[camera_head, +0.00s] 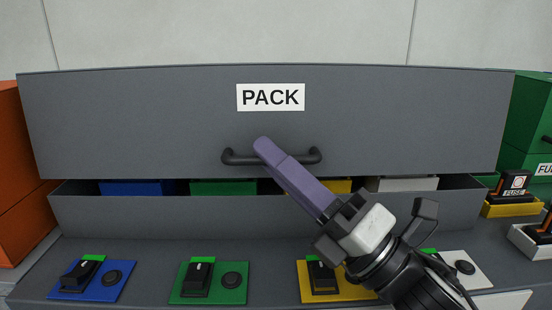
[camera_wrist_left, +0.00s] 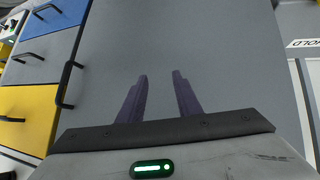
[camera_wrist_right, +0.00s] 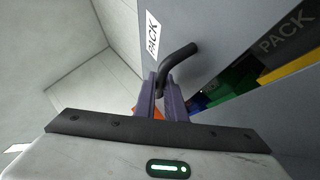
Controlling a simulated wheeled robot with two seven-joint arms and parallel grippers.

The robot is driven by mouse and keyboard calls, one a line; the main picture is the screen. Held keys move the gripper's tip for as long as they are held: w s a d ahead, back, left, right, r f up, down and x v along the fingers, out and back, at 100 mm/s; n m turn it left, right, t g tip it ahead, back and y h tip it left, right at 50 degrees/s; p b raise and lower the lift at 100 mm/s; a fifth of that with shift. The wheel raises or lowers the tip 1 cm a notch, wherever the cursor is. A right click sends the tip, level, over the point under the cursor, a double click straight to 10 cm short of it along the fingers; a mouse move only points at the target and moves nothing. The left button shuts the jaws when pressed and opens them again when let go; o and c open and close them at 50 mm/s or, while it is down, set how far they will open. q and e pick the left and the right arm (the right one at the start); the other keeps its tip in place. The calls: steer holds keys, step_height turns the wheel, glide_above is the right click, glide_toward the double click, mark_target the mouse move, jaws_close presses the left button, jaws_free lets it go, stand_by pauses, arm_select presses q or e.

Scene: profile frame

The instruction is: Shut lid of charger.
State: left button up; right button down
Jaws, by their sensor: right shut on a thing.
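The grey charger has a wide lid (camera_head: 130,120) with a PACK label (camera_head: 271,97) and a dark bar handle (camera_head: 238,160). The lid stands partly open above the charger body (camera_head: 150,213), leaving a narrow gap. Blue (camera_head: 135,187), green (camera_head: 223,187), yellow and white blocks show inside. My right gripper (camera_head: 262,146) reaches up from the lower right, its purple fingers shut on the handle. The right wrist view shows the handle (camera_wrist_right: 181,55) between those fingers (camera_wrist_right: 162,85). My left gripper (camera_wrist_left: 160,78) shows only in its wrist view, fingers apart and empty over a grey surface.
Blue (camera_head: 92,281), green (camera_head: 208,283), yellow and white switch panels line the shelf in front. Orange boxes (camera_head: 25,170) stand left; green boxes (camera_head: 530,120) and a fuse holder (camera_head: 512,208) stand right. The left wrist view shows blue, grey and yellow drawers (camera_wrist_left: 28,105).

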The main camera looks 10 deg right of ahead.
steer(key=shift+w+f, duration=0.1)
steer(key=c, duration=2)
jaws_free()
steer(key=shift+d, duration=0.1)
